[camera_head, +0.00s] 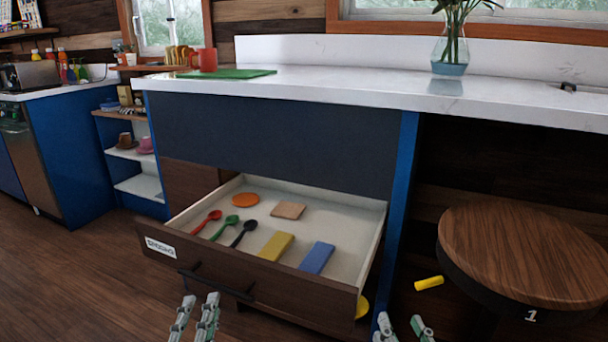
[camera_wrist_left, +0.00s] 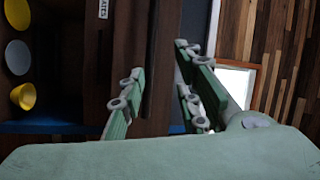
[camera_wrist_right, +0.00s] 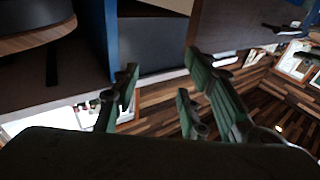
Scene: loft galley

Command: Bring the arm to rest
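My left gripper (camera_head: 199,303) is at the bottom of the head view, in front of the open drawer's front panel. Its fingers are apart with nothing between them, as the left wrist view (camera_wrist_left: 155,85) also shows. The open drawer (camera_head: 270,289) holds a red spoon (camera_head: 207,221), a green spoon (camera_head: 224,227), a dark spoon (camera_head: 243,233), a yellow block (camera_head: 276,246) and a blue block (camera_head: 317,258).
The drawer also holds an orange disc (camera_head: 245,200) and a tan board (camera_head: 288,210). A round wooden stool (camera_head: 525,250) stands at right, with a yellow cylinder (camera_head: 429,283) beside it. The counter (camera_head: 330,84) bears a red mug (camera_head: 204,60) and a vase (camera_head: 450,55). Floor at left is clear.

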